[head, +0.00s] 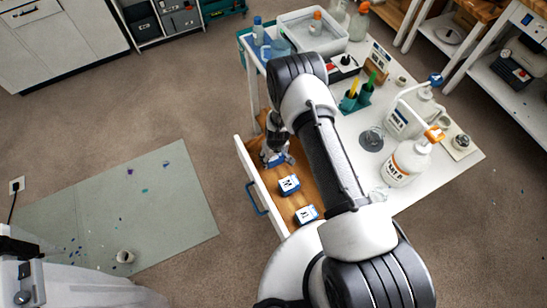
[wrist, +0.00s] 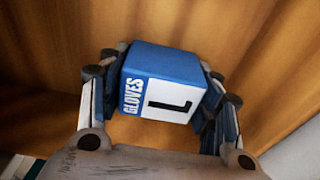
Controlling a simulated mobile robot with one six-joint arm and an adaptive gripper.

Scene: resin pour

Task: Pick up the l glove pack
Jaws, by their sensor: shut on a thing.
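The L glove pack (wrist: 165,82) is a blue and white box marked "GLOVES" and "L". In the wrist view it sits between the two fingers of my gripper (wrist: 160,95), which are shut on its sides. In the head view my gripper (head: 277,156) reaches down into the far end of the open drawer (head: 252,176), and the pack is mostly hidden under it. The wood drawer bottom shows behind the pack in the wrist view. I cannot tell whether the pack touches it.
A pack marked M (head: 289,185) and another blue-white pack (head: 306,214) lie nearer in the drawer. The white table (head: 440,165) beside it holds a large bottle (head: 405,163), a clear bin (head: 312,36) and other small things. A green mat (head: 120,205) lies on the floor.

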